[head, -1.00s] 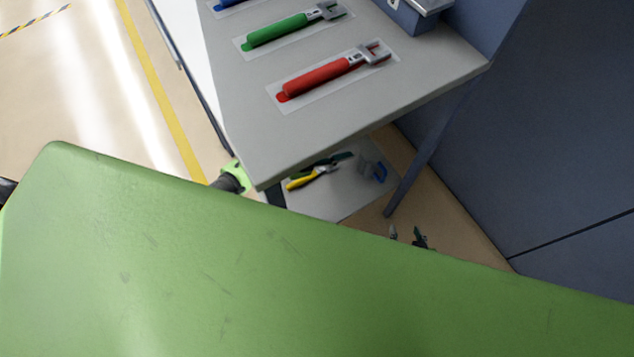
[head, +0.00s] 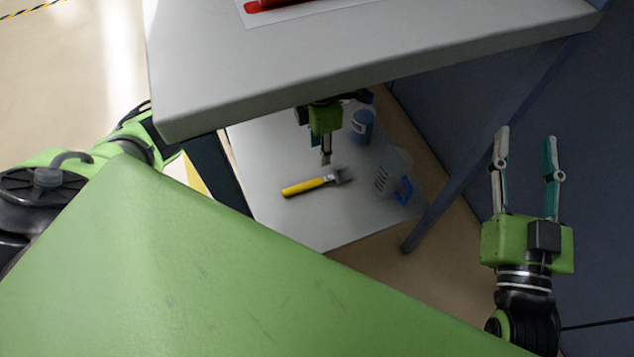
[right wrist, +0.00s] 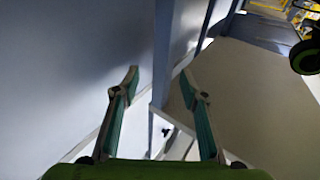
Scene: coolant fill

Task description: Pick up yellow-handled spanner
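The yellow-handled spanner (head: 305,187) lies on the grey lower shelf (head: 310,225) under the worktop, in the head view. Its handle points left and its grey jaw points right. My left gripper (head: 326,157) reaches in beneath the worktop, with its fingers pointing down just behind the spanner near the jaw end. It is seen edge-on, so its opening and any contact with the spanner cannot be made out. My right gripper (head: 525,140) is open and empty, out to the right of the shelf. Its spread fingers also show in the right wrist view (right wrist: 160,80).
The worktop (head: 350,65) overhangs the shelf, with a red-handled tool (head: 290,3) partly visible on it. A blue container (head: 362,127) and a clear jug with a blue handle (head: 393,180) stand right of the spanner. A slanting blue leg (head: 450,190) is beside the shelf.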

